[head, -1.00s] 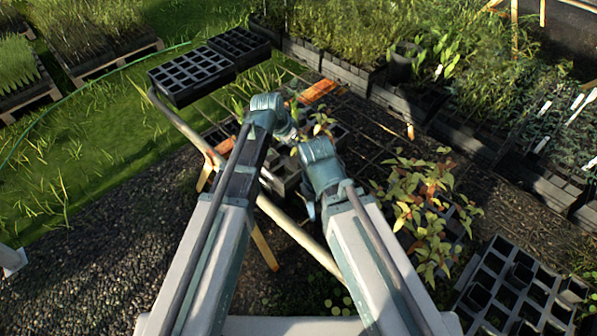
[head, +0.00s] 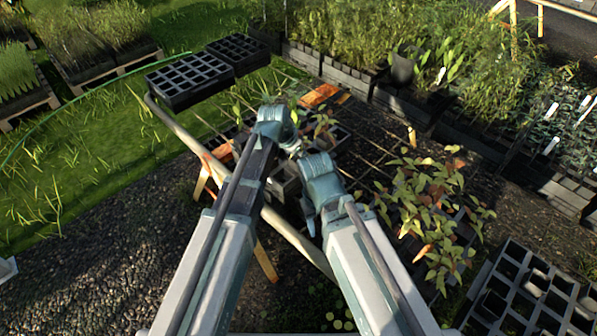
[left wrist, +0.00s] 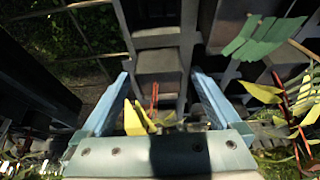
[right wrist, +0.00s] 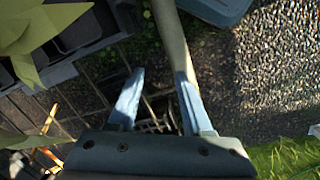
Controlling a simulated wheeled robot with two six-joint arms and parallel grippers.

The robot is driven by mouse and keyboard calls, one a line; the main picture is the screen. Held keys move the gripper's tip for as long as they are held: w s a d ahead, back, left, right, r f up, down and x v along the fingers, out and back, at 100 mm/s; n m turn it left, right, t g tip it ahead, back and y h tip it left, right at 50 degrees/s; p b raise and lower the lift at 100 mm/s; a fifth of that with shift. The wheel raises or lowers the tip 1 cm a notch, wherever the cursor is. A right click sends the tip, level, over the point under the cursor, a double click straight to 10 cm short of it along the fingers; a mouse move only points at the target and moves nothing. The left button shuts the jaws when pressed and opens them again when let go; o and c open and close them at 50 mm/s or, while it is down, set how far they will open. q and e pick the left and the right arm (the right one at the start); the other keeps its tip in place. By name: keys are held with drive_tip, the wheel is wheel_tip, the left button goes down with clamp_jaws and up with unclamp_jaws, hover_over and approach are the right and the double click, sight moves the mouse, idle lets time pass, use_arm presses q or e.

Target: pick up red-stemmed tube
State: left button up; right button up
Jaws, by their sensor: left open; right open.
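In the left wrist view, a small plant with a thin red stem (left wrist: 154,97) and yellow leaves stands between the two blue fingers of my left gripper (left wrist: 160,85). The fingers are spread and not closed on the stem. Dark tray cells lie just beyond it. A second red-stemmed plant (left wrist: 301,100) with yellow-green leaves is at the right edge, outside the fingers. My right gripper (right wrist: 159,77) is open and empty, with a pale rail and mesh below it. In the head view my wrists hide the fingertips and most of the tray between them.
A leafy plant cluster (head: 437,205) stands right of my right arm. Another empty tray (head: 530,292) is at the lower right. Gravel (head: 90,235) lies left.

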use_arm(q)
clamp_jaws()
idle(0.4)
drive_tip(key=shift+r, duration=0.2)
